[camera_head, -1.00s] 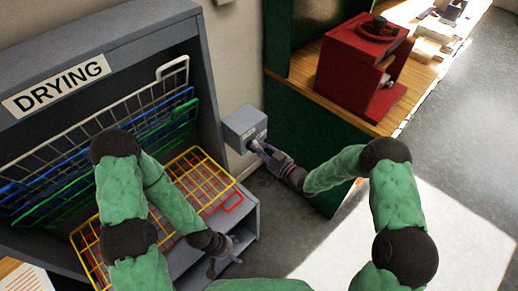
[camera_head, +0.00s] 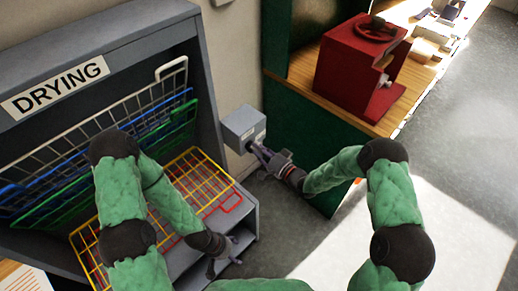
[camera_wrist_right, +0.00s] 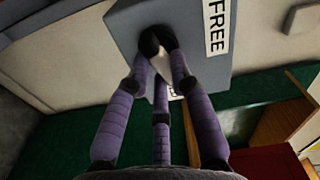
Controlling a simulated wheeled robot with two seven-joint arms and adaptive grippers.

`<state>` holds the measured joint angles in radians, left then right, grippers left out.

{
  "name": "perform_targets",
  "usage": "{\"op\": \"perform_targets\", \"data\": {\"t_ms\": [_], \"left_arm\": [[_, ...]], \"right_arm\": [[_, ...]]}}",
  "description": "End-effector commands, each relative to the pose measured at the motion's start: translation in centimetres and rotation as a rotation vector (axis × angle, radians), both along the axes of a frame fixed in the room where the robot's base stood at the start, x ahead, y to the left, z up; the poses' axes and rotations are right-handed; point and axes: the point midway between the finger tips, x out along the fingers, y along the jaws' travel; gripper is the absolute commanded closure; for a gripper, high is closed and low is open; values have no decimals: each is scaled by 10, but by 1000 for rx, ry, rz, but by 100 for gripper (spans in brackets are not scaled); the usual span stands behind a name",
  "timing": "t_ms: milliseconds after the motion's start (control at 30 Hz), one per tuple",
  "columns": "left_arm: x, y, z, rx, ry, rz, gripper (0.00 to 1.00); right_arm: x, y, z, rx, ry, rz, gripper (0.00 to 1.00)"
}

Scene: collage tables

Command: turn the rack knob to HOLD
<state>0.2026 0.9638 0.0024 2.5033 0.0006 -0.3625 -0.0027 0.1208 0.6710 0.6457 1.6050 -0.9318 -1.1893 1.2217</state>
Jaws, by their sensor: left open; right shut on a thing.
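The grey knob box (camera_head: 238,126) is fixed to the wall beside the drying rack. It also fills the top of the right wrist view (camera_wrist_right: 125,25), with a white label reading FREE (camera_wrist_right: 216,28). My right gripper (camera_head: 258,149) is at the box's front. The knob's pointer and any HOLD label cannot be made out. My left gripper (camera_head: 228,254) is open and empty, low in front of the rack.
The DRYING rack (camera_head: 120,50) stands at left with white, blue, green, yellow and red wire shelves. A red press (camera_head: 350,75) stands on a wooden-topped green bench (camera_head: 300,130) to the right of the box. Open floor (camera_head: 470,150) lies at far right.

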Motion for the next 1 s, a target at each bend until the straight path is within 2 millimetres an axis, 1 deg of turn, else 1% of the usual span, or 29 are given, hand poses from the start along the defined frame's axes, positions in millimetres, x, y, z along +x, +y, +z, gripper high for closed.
{"op": "perform_targets", "data": {"t_ms": [200, 400, 600, 1000], "left_arm": [[0, 0, 2, 0, 0, 0, 29], [0, 0, 4, 0, 0, 0, 29], [0, 0, 4, 0, 0, 0, 29], [0, 0, 4, 0, 0, 0, 29]], "right_arm": [[1, -1, -1, 107, 105, -3, 100], [1, -1, -2, 171, 169, -3, 100], [1, -1, -3, 201, 199, -4, 100], [1, -1, -3, 209, 208, -4, 100]]}}
